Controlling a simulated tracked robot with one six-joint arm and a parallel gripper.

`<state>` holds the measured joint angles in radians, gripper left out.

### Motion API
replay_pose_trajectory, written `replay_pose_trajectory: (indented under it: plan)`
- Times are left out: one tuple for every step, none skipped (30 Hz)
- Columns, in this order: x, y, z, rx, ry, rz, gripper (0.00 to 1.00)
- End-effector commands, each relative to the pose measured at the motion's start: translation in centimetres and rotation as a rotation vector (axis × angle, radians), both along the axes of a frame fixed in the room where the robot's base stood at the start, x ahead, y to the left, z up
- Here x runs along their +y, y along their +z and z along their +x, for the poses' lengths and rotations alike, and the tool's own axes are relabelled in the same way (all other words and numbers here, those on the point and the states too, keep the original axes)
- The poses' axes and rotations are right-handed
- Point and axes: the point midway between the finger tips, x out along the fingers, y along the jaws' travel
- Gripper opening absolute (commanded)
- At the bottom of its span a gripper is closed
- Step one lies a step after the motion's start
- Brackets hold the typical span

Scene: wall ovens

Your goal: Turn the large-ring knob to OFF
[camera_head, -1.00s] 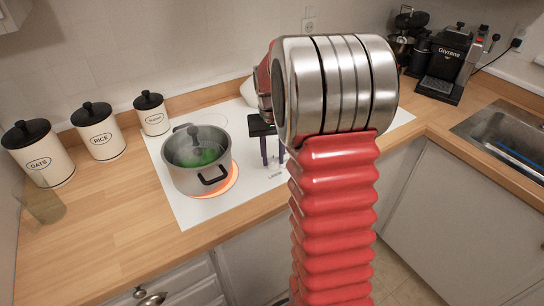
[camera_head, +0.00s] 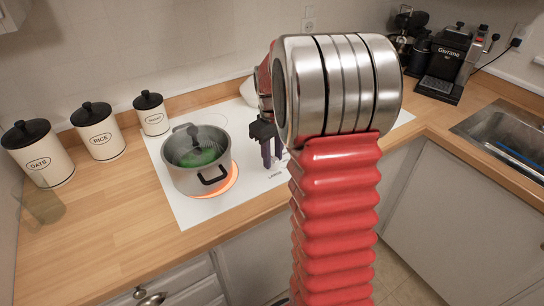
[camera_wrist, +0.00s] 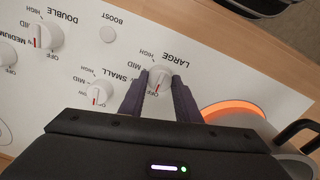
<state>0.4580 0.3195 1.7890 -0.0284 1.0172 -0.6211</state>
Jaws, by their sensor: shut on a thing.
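The large-ring knob (camera_wrist: 159,78) is a round white knob beside the upside-down LARGE label in the wrist view. My gripper (camera_wrist: 159,92) is shut on it, with one dark purple finger on each side. A red mark shows on the knob's lower side, towards my gripper; the lettering there is too small to read surely. In the head view my gripper (camera_head: 272,162) points down at the white cooktop, and the knob is hidden. The ring (camera_wrist: 232,108) glows orange under a steel pot (camera_head: 196,160) with a glass lid.
The small-ring knob (camera_wrist: 99,92) and double-ring knob (camera_wrist: 48,38) sit left of my gripper in the wrist view. The pot's black handle (camera_wrist: 298,132) is close on the right. Canisters (camera_head: 101,131) stand left of the cooktop; a coffee machine (camera_head: 447,62) stands at the back right.

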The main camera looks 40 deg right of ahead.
Motion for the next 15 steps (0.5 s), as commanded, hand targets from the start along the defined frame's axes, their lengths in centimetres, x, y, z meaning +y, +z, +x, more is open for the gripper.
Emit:
replay_pose_trajectory:
  plan:
    - [-0.12,0.23,0.34,-0.011,0.004,-0.005,0.07]
    - [-0.10,0.24,0.34,-0.011,0.005,-0.005,0.08]
    - [-0.10,0.24,0.34,-0.011,0.006,-0.005,0.08]
    - [-0.10,0.24,0.34,-0.011,0.006,-0.005,0.08]
    - [-0.10,0.24,0.35,-0.011,0.006,-0.005,0.08]
    - [-0.10,0.24,0.35,-0.011,0.006,-0.005,0.08]
    - [-0.09,0.25,0.35,-0.012,0.006,-0.005,0.08]
    - [-0.09,0.25,0.35,-0.012,0.006,-0.005,0.08]
    - [-0.09,0.25,0.35,-0.012,0.006,-0.005,0.08]
    - [-0.09,0.25,0.35,-0.012,0.006,-0.005,0.08]
    - [-0.09,0.25,0.36,-0.012,0.006,-0.005,0.08]
    - [-0.08,0.24,0.35,-0.011,0.006,-0.005,0.33]
    - [-0.08,0.23,0.33,-0.011,0.006,-0.004,0.35]
    - [-0.07,0.21,0.31,-0.010,0.006,-0.004,0.37]
    - [-0.06,0.18,0.27,-0.009,0.005,-0.004,0.40]
